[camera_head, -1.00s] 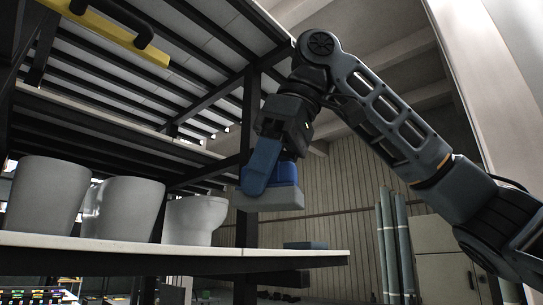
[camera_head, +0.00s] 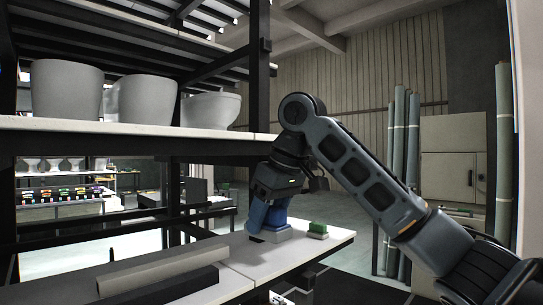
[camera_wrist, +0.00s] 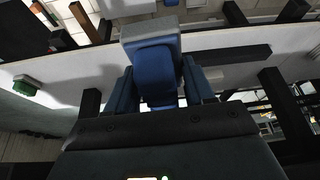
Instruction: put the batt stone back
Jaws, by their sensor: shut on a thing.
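The batt stone is a pale grey block (camera_head: 277,234) with a blue upper part; it also shows in the wrist view (camera_wrist: 150,29). My gripper (camera_head: 264,222) is shut on its blue part (camera_wrist: 155,75), with one blue finger on each side in the wrist view. The stone is low over the right part of the lower white shelf (camera_head: 250,258). I cannot tell whether its underside touches the shelf. A similar small block with a green top (camera_head: 317,229) sits on the shelf just right of it, apart from it; it also shows in the wrist view (camera_wrist: 27,85).
White ceramic bowls (camera_head: 148,98) stand on the upper shelf (camera_head: 120,127), above and left of my gripper. A dark post (camera_head: 260,70) rises behind my wrist. Long grey and black bars (camera_head: 165,268) lie on the lower shelf at left. Pipes (camera_head: 397,170) stand at right.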

